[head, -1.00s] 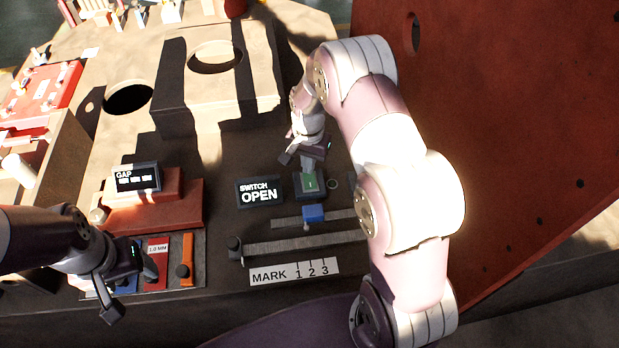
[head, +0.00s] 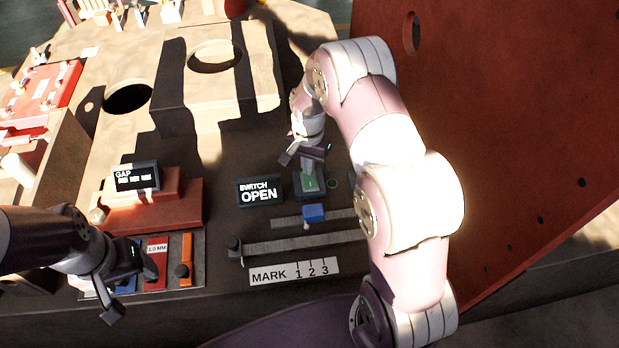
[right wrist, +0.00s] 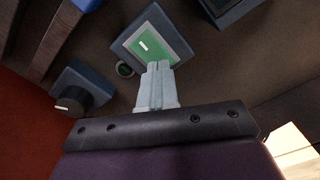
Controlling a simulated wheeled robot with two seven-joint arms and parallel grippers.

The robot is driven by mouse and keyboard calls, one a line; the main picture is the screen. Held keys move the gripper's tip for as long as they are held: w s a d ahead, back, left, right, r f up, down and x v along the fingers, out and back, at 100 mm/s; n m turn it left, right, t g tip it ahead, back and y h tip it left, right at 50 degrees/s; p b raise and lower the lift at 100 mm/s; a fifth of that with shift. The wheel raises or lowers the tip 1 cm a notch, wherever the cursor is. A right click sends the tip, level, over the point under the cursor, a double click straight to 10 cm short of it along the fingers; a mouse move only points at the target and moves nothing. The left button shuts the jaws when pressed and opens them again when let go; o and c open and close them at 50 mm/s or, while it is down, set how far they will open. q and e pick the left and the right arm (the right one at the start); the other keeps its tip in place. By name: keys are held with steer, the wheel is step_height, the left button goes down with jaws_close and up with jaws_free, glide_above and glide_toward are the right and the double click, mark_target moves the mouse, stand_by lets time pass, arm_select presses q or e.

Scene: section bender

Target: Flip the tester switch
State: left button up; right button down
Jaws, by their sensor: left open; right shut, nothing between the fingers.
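The tester switch is a green rocker (head: 310,183) in a dark square housing, with a small white bar mark; it also shows in the right wrist view (right wrist: 150,42). The display (head: 259,191) beside it reads "SWITCH OPEN". My right gripper (head: 308,174) is shut and empty, its fingertips at the near edge of the green rocker. In the right wrist view the fingertips (right wrist: 158,66) overlap the rocker's lower edge; I cannot tell if they touch. My left gripper (head: 131,288) is open and empty at the lower left, by the coloured gauge strips.
A blue slider block (head: 313,213) sits on a metal bar just in front of the switch. A "MARK 1 2 3" scale (head: 294,272) lies nearer. A "GAP" display (head: 136,177) stands on a red block at left. A large red panel (head: 500,120) rises at right.

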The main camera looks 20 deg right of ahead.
steer(key=shift+f+b, duration=0.3)
steer(key=shift+f, duration=0.3)
step_height(320, 180, up, 7)
steer(key=p, duration=0.6)
steer(key=shift+r, duration=0.1)
stand_by(0.4)
